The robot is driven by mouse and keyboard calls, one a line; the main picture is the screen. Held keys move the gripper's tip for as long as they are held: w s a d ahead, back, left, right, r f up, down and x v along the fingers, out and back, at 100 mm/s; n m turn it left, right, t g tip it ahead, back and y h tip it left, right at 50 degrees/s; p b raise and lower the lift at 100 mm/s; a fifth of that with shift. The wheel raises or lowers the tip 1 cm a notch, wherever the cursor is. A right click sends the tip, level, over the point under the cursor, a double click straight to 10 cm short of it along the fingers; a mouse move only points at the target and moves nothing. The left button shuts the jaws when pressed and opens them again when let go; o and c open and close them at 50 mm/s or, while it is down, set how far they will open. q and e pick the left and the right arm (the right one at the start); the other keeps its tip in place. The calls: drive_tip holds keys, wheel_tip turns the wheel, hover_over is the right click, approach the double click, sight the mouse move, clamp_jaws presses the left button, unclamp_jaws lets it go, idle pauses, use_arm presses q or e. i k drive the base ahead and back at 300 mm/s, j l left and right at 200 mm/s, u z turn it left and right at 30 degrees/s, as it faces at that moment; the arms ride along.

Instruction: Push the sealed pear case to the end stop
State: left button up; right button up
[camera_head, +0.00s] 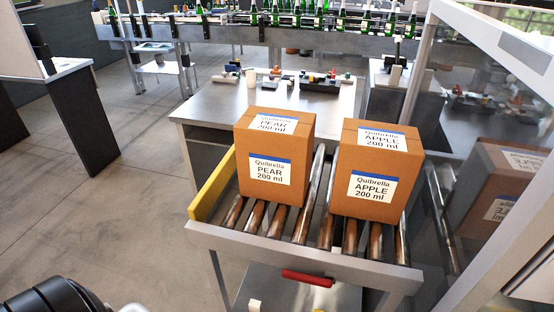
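The pear case (264,182) is a brown carton with a white and blue label reading "Quibrella PEAR 200 ml". It stands upright on the left part of a roller conveyor (300,244). A yellow bar (212,184), which looks like the end stop, stands across the conveyor's left end. A narrow gap with bare roller shows between it and the case's front left corner; the rear of that gap is hard to judge. The case top looks closed; its seal is not clear. Neither gripper shows; only a black ribbed part, probably mine, is at the bottom left.
The apple case (370,188) stands on the rollers to the right, with a gap between the cases. A glass panel in a pale frame (428,55) rises at the right. A red handle (308,277) is on the conveyor's front. A metal table (205,107) stands behind.

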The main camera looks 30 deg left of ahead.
sight(275, 147)
drive_tip(key=k+l+z, duration=0.25)
drive_tip(key=k, duration=0.15)
drive_tip(key=k+l+z, duration=0.25)
drive_tip(key=k, duration=0.15)
